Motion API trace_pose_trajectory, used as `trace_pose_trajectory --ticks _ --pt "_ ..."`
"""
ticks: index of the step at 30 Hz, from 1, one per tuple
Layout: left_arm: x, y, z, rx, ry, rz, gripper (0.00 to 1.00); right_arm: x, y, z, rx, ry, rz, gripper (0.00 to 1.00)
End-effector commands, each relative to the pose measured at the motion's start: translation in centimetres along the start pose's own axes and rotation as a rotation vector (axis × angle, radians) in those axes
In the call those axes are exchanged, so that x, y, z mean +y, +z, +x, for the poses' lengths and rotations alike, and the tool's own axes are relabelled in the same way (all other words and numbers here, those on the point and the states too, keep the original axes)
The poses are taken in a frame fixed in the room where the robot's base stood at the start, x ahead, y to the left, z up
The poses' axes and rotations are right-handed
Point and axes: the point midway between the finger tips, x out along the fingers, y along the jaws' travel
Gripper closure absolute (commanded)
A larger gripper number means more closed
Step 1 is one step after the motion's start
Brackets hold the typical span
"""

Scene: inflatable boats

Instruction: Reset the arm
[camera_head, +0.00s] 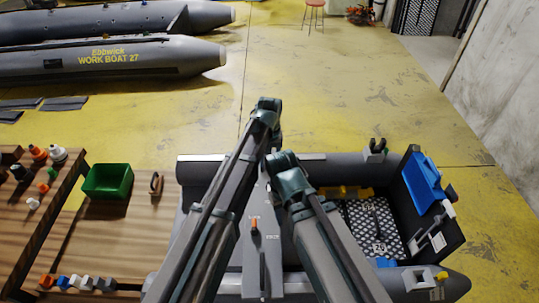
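My two grey arms come in from the bottom of the head view and reach up over a grey inflatable boat. My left arm ends in a dark teal joint near the picture's middle. My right arm's teal joint is a little lower and to the right. I see no gripper fingers on either arm, and nothing held shows. The arms cover part of the boat (215,168).
A wooden table (100,225) at left holds a green bin (108,181), a dark clamp-like tool (156,184) and several small coloured fittings. A blue object (423,178) lies at the boat's right end. More grey boats (110,60) lie behind.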

Motion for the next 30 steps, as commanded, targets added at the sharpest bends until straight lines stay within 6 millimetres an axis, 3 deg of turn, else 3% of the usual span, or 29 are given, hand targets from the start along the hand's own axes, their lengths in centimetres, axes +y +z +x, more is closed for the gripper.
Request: trace_pose_trajectory --ticks 2,4,9,12,15,19,30 --pt "-0.5 1.7 0.0 -0.002 -0.005 0.017 0.47 0.0 0.0 0.0 0.000 0.000 0.000 0.50" --pt "-1.5 4.8 0.0 -0.005 -0.015 0.056 0.47 0.0 0.0 0.0 0.000 0.000 0.000 0.50" --pt "-4.6 13.9 0.0 -0.018 -0.052 0.193 0.47 0.0 0.0 0.0 0.000 0.000 0.000 0.50" --pt "-6.1 18.0 -0.1 -0.026 -0.071 0.262 0.47 0.0 0.0 0.0 0.000 0.000 0.000 0.50" --pt "-7.0 20.6 -0.1 -0.032 -0.083 0.311 0.47 0.0 0.0 0.0 0.000 0.000 0.000 0.50" --pt "-7.6 21.8 -0.1 -0.037 -0.092 0.341 0.47 0.0 0.0 0.0 0.000 0.000 0.000 0.50" --pt "-7.6 21.7 -0.1 -0.042 -0.105 0.348 0.47 0.0 0.0 0.0 0.000 0.000 0.000 0.50"
